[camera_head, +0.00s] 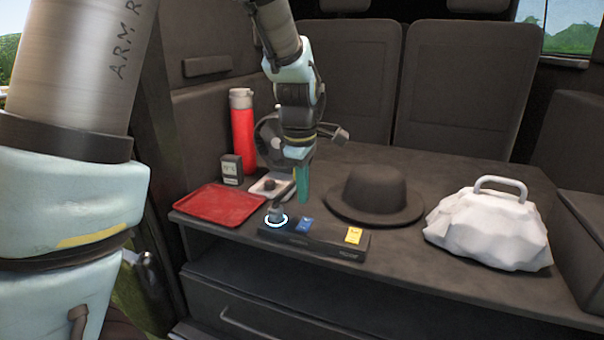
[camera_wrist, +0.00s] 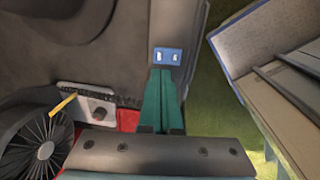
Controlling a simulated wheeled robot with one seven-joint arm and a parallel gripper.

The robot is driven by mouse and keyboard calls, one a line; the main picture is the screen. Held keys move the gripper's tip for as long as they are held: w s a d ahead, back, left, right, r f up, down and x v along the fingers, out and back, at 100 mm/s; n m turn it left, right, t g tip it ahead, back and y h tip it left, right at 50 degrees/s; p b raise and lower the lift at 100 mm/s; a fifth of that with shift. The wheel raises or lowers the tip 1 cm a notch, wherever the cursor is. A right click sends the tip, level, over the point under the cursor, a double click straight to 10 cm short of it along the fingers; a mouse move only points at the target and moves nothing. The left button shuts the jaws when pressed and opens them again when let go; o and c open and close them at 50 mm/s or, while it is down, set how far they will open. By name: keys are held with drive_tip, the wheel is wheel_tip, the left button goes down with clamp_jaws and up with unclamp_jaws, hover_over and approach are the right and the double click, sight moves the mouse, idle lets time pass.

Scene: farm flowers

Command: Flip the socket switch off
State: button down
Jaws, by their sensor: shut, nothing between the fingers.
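A black socket strip (camera_head: 318,243) lies along the front edge of the dark shelf. It bears a blue switch (camera_head: 304,226) near its middle and a yellow switch (camera_head: 353,235) at its right end. A plug (camera_head: 277,214) with a glowing white ring stands at its left end. My gripper (camera_head: 303,201) points down, with its green fingers shut and empty. The fingertips are just above and behind the blue switch in the head view; I cannot tell if they touch. In the wrist view the blue switch (camera_wrist: 168,56) shows just beyond the green fingertips (camera_wrist: 161,72).
A red tray (camera_head: 222,206), a small dark box (camera_head: 231,170), a red bottle (camera_head: 243,130) and a light plate with a knob (camera_head: 270,187) are left. A black hat (camera_head: 376,193) and a white bag (camera_head: 486,230) are right. A drawer (camera_head: 270,310) is below.

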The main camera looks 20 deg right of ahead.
sight(304, 220)
drive_tip(key=shift+w+d+f, duration=0.1)
drive_tip(key=shift+w+f, duration=0.05)
drive_tip(key=shift+f, duration=1.2)
drive_tip(key=shift+w+d+f, duration=0.1)
drive_tip(key=shift+f, duration=1.25)
drive_tip(key=shift+f, duration=0.2)
drive_tip(key=shift+s, duration=0.1)
drive_tip(key=shift+s+a+r+p, duration=0.15)
drive_tip(key=shift+s+a+p, duration=0.2)
drive_tip(key=shift+s+a, duration=0.1)
drive_tip(key=shift+r, duration=0.1)
